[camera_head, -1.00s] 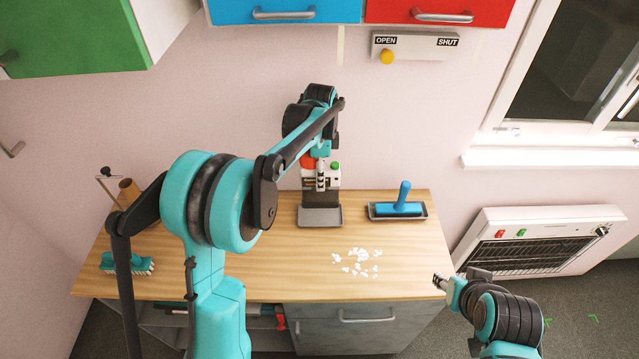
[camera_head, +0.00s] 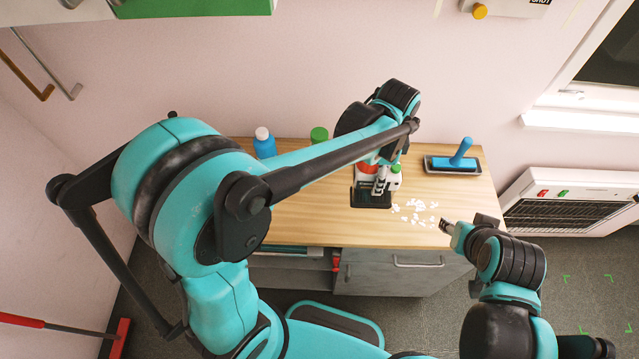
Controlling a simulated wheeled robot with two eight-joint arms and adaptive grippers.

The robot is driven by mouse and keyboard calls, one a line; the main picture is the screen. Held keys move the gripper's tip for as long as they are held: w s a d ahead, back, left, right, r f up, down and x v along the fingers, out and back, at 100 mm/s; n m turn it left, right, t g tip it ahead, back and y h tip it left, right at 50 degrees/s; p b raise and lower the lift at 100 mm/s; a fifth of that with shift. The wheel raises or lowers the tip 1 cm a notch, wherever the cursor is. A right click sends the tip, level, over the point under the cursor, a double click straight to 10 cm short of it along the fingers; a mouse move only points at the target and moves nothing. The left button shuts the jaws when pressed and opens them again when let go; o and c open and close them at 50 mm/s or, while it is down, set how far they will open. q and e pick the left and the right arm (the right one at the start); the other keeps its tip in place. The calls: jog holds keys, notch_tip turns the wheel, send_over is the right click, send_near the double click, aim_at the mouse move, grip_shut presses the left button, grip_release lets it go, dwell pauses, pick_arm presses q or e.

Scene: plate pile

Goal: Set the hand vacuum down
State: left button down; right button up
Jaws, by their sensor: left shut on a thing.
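The hand vacuum (camera_head: 366,182), white with red and green parts and a dark lower end, is upright at the table (camera_head: 320,215), left of some scattered white bits (camera_head: 416,213). My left gripper (camera_head: 381,182) is shut on it from above, and my arm hides part of it. The vacuum's dark lower end is at the tabletop; I cannot tell whether it rests fully on it. My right gripper (camera_head: 446,226) is near the table's front right edge, apart from the vacuum; its fingers are too small to tell open from shut.
A blue roller (camera_head: 461,152) lies in a dark tray (camera_head: 438,165) at the back right. A blue bottle (camera_head: 264,146) and a green-capped bottle (camera_head: 319,135) stand behind my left arm. A heater (camera_head: 570,200) is at right. The table's front middle is clear.

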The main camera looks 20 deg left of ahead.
pick_arm(q)
jog(key=a+f+b, duration=0.2)
jog(key=a+f, duration=0.8)
jog(key=shift+s+a+f, duration=0.2)
jog(key=shift+a+f, duration=0.05)
jog(key=shift+a, duration=0.15)
jog(key=shift+f+b, duration=0.15)
jog(key=shift+b, duration=0.25)
jog(key=c, duration=0.6)
grip_release()
